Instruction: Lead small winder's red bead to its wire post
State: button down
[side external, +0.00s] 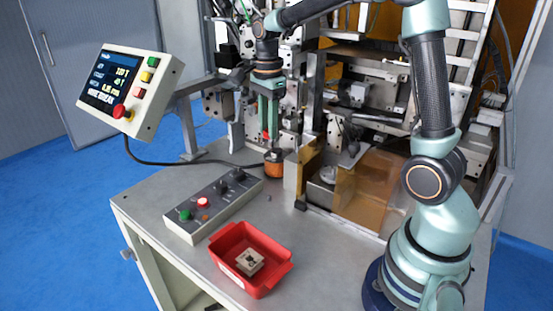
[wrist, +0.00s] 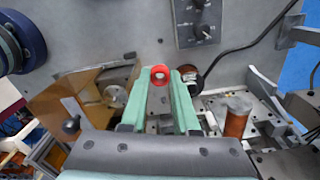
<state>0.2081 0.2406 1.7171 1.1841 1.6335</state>
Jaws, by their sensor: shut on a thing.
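The red bead (wrist: 160,75) shows as a red ring between the tips of my gripper (wrist: 160,82) in the wrist view. In the side external view the red bead (side external: 266,134) is a small red spot low on the green fingers of my gripper (side external: 267,130), which point down. My gripper is shut on the bead and holds it above the bench. A copper-coloured coil (side external: 274,165) stands just below the fingertips in the side view. I cannot make out the wire post with certainty. Any wire at the bead is too fine to see.
An amber guard (side external: 308,162) stands close right of the coil. A grey control box (side external: 212,205) and a red tray (side external: 238,240) with a pale part lie on the bench in front. In the wrist view a copper cylinder (wrist: 237,118) is right of the fingers. Machine plates crowd behind.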

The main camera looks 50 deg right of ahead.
jog(key=d, duration=0.3)
jog(key=s+d+f, duration=0.1)
jog(key=d, duration=0.3)
jog(key=d+f, duration=0.1)
jog(key=d, duration=0.3)
jog(key=shift+s+d+f, duration=0.15)
jog(key=shift+d+f, duration=0.05)
jog(key=shift+f, duration=2.5)
jog(key=shift+f, duration=0.45)
jog(key=shift+f, duration=0.35)
jog(key=shift+f, duration=0.3)
jog(key=c, duration=0.6)
grip_release()
